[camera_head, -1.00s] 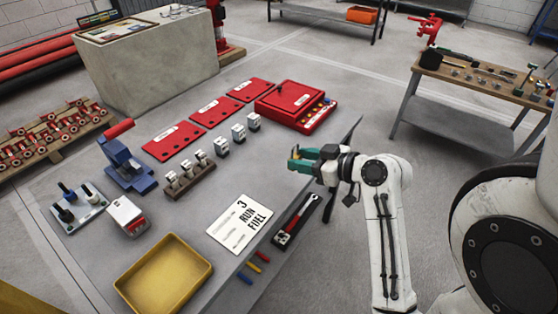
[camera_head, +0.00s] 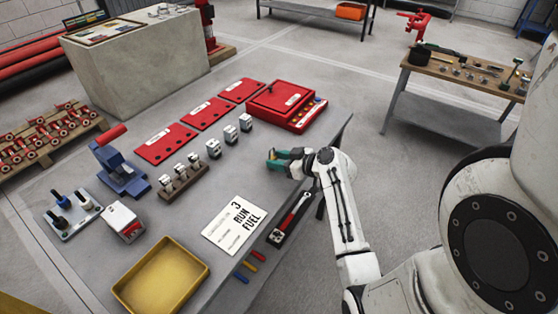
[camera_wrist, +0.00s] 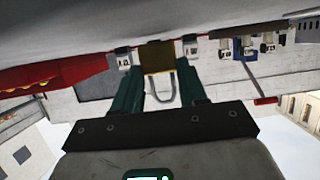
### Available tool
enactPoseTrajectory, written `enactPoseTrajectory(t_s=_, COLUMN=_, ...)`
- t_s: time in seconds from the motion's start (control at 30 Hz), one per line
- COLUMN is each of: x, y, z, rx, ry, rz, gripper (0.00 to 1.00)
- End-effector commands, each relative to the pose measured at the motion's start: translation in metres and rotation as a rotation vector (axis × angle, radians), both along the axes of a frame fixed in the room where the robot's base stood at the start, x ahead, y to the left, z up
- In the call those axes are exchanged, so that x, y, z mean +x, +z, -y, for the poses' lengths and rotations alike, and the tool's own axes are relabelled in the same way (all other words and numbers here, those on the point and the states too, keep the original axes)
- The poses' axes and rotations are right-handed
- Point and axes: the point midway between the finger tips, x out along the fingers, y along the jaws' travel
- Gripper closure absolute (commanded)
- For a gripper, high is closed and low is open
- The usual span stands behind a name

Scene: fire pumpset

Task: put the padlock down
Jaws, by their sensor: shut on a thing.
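My gripper (camera_head: 275,160) is over the right part of the grey table (camera_head: 200,225), near its right edge, with its green fingers pointing left. In the wrist view my gripper (camera_wrist: 157,75) is shut on the padlock, which has a brass-brown body (camera_wrist: 157,56) and a grey U-shaped shackle (camera_wrist: 162,92). The padlock sits between the two green fingers, close to the table surface. I cannot tell whether it touches the table. In the head view the fingers mostly hide the padlock.
Small grey-white labelled blocks (camera_head: 230,133) stand left of my gripper, and a red box (camera_head: 285,103) lies behind it. A white card (camera_head: 235,225) and a yellow tray (camera_head: 161,277) are at the front. Bare tabletop lies between card and blocks.

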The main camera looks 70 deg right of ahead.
Motion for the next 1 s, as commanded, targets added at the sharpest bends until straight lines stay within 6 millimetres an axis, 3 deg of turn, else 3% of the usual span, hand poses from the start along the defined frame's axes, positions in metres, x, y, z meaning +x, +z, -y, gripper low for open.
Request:
enactPoseTrajectory(t_s=0.43, x=0.0001, y=-0.0105, z=0.0002, rx=-0.003, ry=0.0, rz=0.001, gripper=0.92)
enactPoseTrajectory(t_s=0.47, x=0.0, y=-0.0107, z=0.0001, rx=-0.001, ry=0.0, rz=0.002, gripper=0.57)
enactPoseTrajectory(t_s=0.5, x=-0.0001, y=-0.0097, z=0.0001, rx=-0.001, ry=0.0, rz=0.001, gripper=0.53)
enactPoseTrajectory(t_s=0.73, x=0.0, y=-0.0096, z=0.0001, rx=-0.001, ry=0.0, rz=0.001, gripper=0.33)
enactPoseTrajectory(t_s=1.0, x=-0.0001, y=-0.0075, z=0.0002, rx=-0.001, ry=-0.001, rz=0.001, gripper=0.33)
